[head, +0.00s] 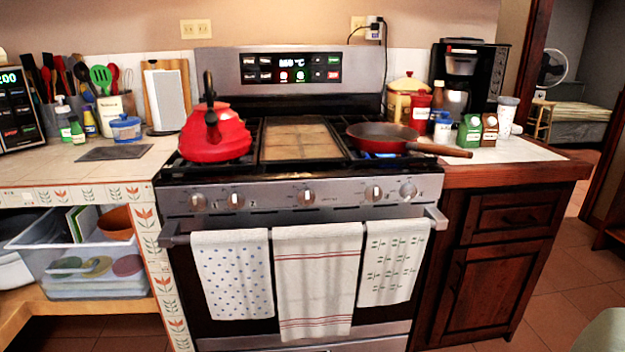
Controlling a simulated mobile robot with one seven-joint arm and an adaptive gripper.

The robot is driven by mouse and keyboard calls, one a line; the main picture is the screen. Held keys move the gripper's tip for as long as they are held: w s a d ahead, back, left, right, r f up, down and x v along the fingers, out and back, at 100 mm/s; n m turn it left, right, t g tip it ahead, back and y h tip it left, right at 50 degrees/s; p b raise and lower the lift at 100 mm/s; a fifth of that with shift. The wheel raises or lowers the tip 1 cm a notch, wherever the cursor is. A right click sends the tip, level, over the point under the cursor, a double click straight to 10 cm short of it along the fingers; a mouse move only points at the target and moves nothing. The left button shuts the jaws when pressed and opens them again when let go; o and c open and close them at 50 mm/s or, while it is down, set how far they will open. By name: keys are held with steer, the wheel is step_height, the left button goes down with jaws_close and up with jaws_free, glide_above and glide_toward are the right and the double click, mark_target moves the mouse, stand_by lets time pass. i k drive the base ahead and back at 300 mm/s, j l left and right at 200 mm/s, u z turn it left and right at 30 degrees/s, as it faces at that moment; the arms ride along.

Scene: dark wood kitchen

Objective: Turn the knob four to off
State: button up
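A row of silver knobs runs along the stove's front panel (270,198). Counted from the left, the fourth knob (373,193) is second from the right, and its pale grip looks about upright. The far-right knob (408,190) is close beside it. The middle knob (306,196) stands alone, and two more, the far-left knob (198,202) and its neighbour (236,200), sit at the left end. The knob markings are too small to read. No burner flame can be made out. My gripper is not in view.
A red kettle (215,135) and a red pan (380,137) sit on the stove; the pan's handle (440,150) reaches right over the counter. Towels (318,280) hang from the oven handle below the knobs. The air before the knobs looks clear.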

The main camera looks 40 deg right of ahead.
mark_target(408, 190)
steer(key=z, duration=1.65)
steer(key=l+z, duration=0.2)
steer(key=l, duration=0.25)
steer(key=i+l+z, duration=0.15)
steer(key=l, duration=0.25)
steer(key=i+l+z, duration=0.2)
steer(key=l, duration=0.2)
steer(key=k+l, duration=0.05)
steer(key=k, duration=0.05)
